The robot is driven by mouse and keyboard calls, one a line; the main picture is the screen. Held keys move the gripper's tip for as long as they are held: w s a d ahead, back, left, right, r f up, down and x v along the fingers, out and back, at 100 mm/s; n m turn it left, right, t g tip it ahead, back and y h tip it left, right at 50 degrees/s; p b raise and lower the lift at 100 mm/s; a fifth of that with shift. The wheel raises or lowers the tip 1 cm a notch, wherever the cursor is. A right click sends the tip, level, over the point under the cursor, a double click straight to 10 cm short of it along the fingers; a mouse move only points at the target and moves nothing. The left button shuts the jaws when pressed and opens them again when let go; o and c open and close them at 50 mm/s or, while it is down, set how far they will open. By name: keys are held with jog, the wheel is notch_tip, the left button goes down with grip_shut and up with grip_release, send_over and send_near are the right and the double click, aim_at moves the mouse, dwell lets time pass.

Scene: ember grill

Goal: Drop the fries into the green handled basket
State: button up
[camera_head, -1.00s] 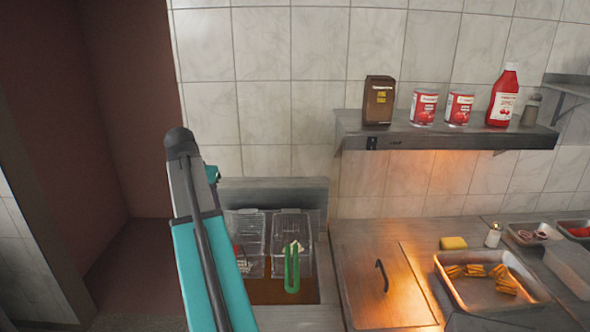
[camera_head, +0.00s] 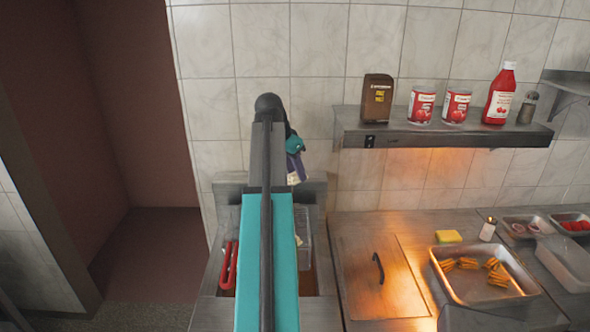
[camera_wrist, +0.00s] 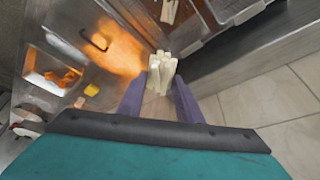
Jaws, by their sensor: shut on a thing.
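My gripper (camera_wrist: 160,82) has its purple fingers shut on a bundle of pale fries (camera_wrist: 162,70) in the wrist view. In the head view the gripper end shows partly behind my arm, against the tiled wall above the fryer.
A red-handled basket (camera_head: 229,264) sits to the left in the fryer. A shelf (camera_head: 440,133) with cans and bottles juts out above.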

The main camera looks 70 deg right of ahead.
jog(key=shift+f, duration=0.1)
dwell(0.3)
jog(key=shift+f, duration=2.95)
jog(key=o, duration=1.1)
jog(key=shift+r, duration=0.1)
jog(key=shift+b+v, duration=2.55)
jog(key=shift+v, duration=4.3)
jog(key=shift+w+a, duration=0.15)
jog(key=shift+a, duration=0.05)
